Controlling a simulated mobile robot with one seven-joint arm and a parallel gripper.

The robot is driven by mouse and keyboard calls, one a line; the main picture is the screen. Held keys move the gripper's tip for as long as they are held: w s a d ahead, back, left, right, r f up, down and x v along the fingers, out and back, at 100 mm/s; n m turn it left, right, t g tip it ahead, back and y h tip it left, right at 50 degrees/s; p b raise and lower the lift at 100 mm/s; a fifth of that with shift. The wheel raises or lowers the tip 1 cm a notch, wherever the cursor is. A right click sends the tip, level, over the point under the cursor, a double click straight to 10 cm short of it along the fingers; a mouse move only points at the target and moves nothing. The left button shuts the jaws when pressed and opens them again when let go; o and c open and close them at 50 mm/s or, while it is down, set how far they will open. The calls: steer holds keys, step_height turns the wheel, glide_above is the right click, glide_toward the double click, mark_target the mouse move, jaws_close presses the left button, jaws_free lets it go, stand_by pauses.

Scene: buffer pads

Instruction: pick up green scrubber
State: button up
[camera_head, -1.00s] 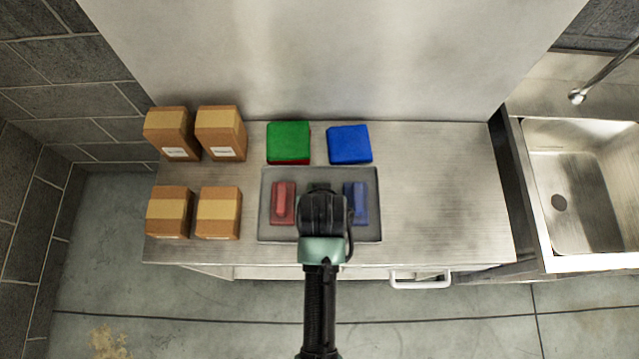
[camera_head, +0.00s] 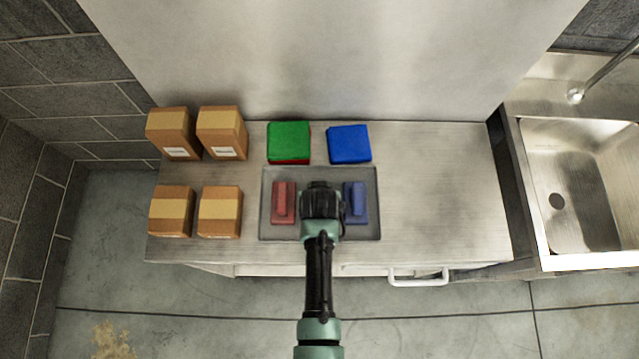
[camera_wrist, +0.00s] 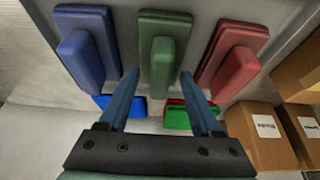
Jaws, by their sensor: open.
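The green scrubber (camera_wrist: 163,55) lies between a blue scrubber (camera_wrist: 86,50) and a red scrubber (camera_wrist: 232,60) on a grey tray (camera_head: 268,232). It has a flat base and a raised handle. My gripper (camera_wrist: 160,78) is open and empty, with its two blue fingers pointing at the green scrubber, one to each side of its handle's near end. I cannot tell whether they touch it. In the head view my wrist hides the green scrubber; the red scrubber (camera_head: 284,202) and the blue scrubber (camera_head: 355,203) show on either side.
A green pad (camera_head: 289,140) on a red one and a blue pad (camera_head: 349,144) lie behind the tray. Several cardboard boxes (camera_head: 221,133) stand at left. A sink (camera_head: 580,190) is at right. The counter's right part (camera_head: 440,190) is clear.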

steer(key=shift+w+f, duration=0.15)
steer(key=shift+f, duration=0.05)
steer(key=shift+c, duration=0.3)
jaws_close()
steer(key=shift+r, duration=0.15)
